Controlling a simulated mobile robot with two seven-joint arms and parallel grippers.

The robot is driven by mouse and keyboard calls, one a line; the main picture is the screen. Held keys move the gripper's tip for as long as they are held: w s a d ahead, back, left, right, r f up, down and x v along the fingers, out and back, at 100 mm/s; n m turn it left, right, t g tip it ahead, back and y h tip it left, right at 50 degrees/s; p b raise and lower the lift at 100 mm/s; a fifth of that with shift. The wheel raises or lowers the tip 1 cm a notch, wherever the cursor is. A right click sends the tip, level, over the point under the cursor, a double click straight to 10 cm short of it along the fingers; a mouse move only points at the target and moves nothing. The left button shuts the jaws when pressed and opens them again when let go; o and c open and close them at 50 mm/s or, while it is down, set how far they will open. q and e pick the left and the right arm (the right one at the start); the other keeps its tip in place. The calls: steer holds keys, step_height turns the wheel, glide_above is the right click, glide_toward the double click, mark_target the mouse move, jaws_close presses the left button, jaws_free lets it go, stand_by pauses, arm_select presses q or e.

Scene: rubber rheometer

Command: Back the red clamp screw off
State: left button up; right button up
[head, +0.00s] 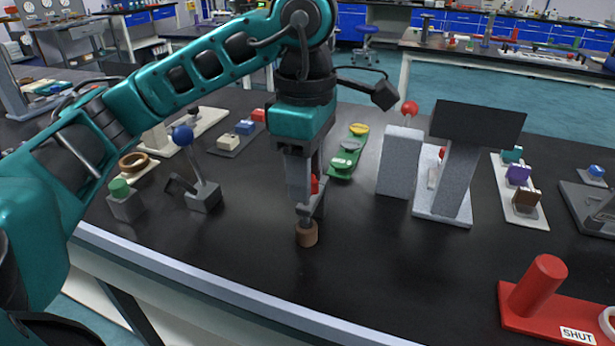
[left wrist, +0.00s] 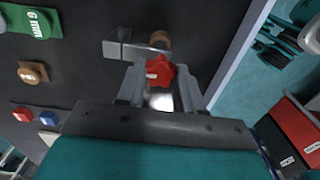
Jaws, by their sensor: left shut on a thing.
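The red clamp screw (left wrist: 160,72) has a lobed, star-like knob and sits between the two fingers of my left gripper (left wrist: 160,84) in the left wrist view. In the head view only a small part of the red screw (head: 315,185) shows beside the fingers. My left gripper (head: 304,190) points straight down and is shut on the screw's knob. The screw belongs to a grey clamp (left wrist: 118,50) with a brown round piece (head: 307,236) at its front. Most of the clamp is hidden behind the gripper in the head view. My right gripper is in neither view.
A blue-knobbed lever (head: 183,136) and a green button block (head: 121,190) stand left. A green plate (head: 340,168) lies behind, with a grey block (head: 400,160) and a dark-screened stand (head: 477,124) to the right. A red base (head: 550,310) marked SHUT is front right.

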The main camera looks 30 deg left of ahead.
arm_select(q)
steer(key=shift+c, duration=0.5)
steer(key=n, duration=0.4)
steer(key=shift+n, duration=0.4)
steer(key=shift+p, duration=0.3)
steer(key=n, duration=0.4)
steer(key=shift+n+p, duration=0.3)
